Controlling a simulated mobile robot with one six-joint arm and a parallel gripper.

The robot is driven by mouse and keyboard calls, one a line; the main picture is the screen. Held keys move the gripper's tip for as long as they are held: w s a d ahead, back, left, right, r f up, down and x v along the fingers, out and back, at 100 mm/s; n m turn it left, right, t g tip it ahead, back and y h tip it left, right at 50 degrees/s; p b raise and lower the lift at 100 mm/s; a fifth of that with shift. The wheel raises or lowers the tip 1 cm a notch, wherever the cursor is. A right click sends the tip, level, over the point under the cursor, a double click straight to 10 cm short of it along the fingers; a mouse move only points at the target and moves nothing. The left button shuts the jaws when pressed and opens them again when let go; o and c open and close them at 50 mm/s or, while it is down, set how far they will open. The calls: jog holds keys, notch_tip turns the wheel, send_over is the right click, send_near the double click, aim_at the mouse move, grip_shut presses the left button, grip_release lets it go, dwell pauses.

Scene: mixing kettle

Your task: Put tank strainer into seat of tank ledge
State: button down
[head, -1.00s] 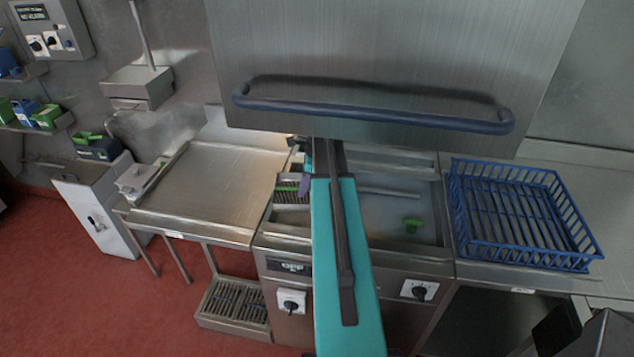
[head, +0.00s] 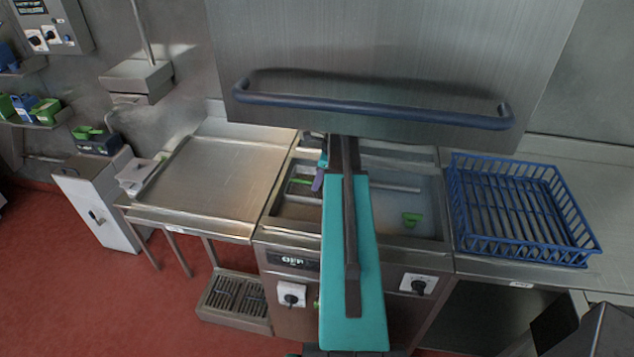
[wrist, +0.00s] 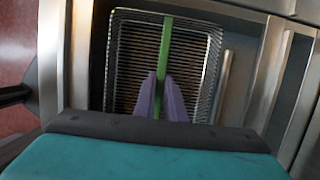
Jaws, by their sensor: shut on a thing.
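The tank strainer (wrist: 205,60) is a dark wire grid with a green bar handle along its middle. In the wrist view my gripper (wrist: 161,85) has its purple fingers closed on the green handle. In the head view the gripper (head: 318,180) shows as a purple tip over the left part of the tank, and the green handle (head: 300,181) sticks out to its left. My arm hides much of the strainer there. The tank (head: 390,210) is a shallow steel basin. I cannot make out the seat of the ledge, or whether the strainer touches anything.
A green piece (head: 412,219) lies in the tank, and a metal rod (head: 395,188) lies across it. A blue wire basket (head: 525,210) stands on the right counter. The left steel table (head: 215,180) is bare. A raised lid with a blue handle (head: 370,109) hangs above.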

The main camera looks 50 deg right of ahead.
jog(key=shift+f+b, duration=1.6)
jog(key=shift+f, duration=0.8)
jog(key=shift+w+f+p, duration=0.1)
jog(key=shift+f+p, duration=0.15)
jog(key=shift+p, duration=0.1)
jog(key=shift+f+b, duration=0.6)
jog(key=shift+f, duration=1.3)
jog(key=c, duration=1.3)
grip_release()
jog(key=shift+o, duration=0.2)
jog(key=shift+r, duration=0.2)
jog(key=shift+p+v, duration=2.25)
jog(key=shift+v, duration=1.05)
jog(key=shift+w+a, duration=0.1)
jog(key=shift+w, duration=0.05)
